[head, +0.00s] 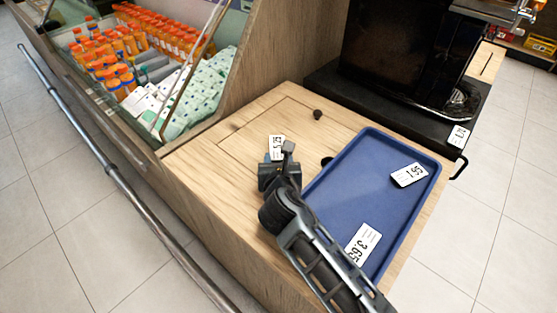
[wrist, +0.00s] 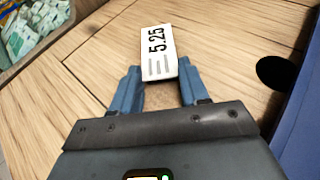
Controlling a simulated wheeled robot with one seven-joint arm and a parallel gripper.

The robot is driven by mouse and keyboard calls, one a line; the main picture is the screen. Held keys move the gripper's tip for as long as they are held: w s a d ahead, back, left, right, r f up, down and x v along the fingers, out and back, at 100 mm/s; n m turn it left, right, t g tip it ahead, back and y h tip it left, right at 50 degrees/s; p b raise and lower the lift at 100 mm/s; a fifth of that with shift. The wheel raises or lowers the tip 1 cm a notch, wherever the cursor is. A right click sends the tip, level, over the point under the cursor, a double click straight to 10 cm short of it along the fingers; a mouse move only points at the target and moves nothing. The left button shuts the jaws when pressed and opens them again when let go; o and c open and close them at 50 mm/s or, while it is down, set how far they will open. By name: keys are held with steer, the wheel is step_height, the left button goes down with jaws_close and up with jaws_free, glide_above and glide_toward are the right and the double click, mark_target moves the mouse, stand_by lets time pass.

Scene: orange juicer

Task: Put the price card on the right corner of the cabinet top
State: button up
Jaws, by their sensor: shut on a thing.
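A white price card (head: 277,143) reading 5.25 is at the tips of my gripper (head: 272,160), over the wooden cabinet top (head: 215,165). In the wrist view the card (wrist: 158,50) extends forward from between the blue fingertips of my gripper (wrist: 158,78), which is shut on its near end. I cannot tell whether the card touches the wood beneath.
A blue tray (head: 335,190) on the right of the cabinet top holds a 1.95 card (head: 409,174) and a 3.65 card (head: 362,243). A black juicer machine (head: 400,55) stands behind. A bottle display (head: 150,65) is at left. Bare wood lies left of my gripper.

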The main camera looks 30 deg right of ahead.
steer(key=shift+f, duration=0.15)
steer(key=o, duration=1)
steer(key=shift+o, duration=0.2)
